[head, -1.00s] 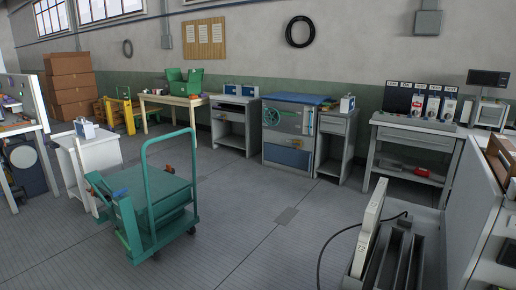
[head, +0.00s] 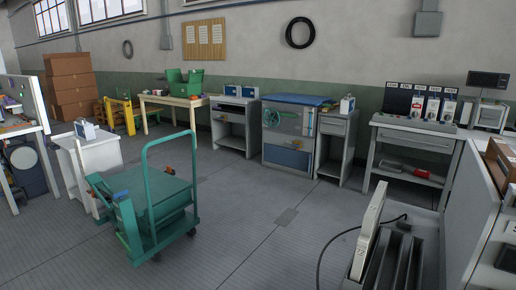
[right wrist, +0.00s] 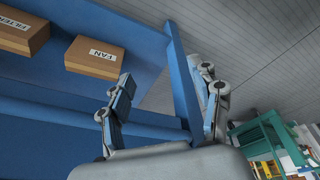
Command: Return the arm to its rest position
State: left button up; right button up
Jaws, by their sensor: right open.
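My right gripper (right wrist: 167,85) shows in the right wrist view with its two grey fingers spread apart and nothing between the pads. A blue upright post (right wrist: 182,85) shows behind the gap between the fingers; I cannot tell how far it is from them. Two brown boxes, one labelled FAN (right wrist: 95,57) and one with a partly cut label (right wrist: 22,32), rest on a blue surface (right wrist: 60,85) to the left of the gripper, apart from it. Neither arm shows in the head view, and my left gripper is not seen.
A green cart (head: 155,195) stands on the open floor at left centre. A grey workbench (head: 415,138) stands at the right. A white upright panel (head: 367,235) and a slotted grey rack (head: 405,262) are at the lower right. The middle floor is clear.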

jog(key=s+d+f+g+p, duration=0.1)
jog(key=s+f, duration=0.9)
jog(key=f, duration=0.2)
jog(key=s+d+f+p, duration=0.2)
jog(key=s+f, duration=0.7)
jog(key=f, duration=0.3)
jog(key=shift+s+d+g, duration=0.2)
jog(key=shift+s+g, duration=0.15)
jog(key=shift+g, duration=0.05)
jog(key=shift+f, duration=0.1)
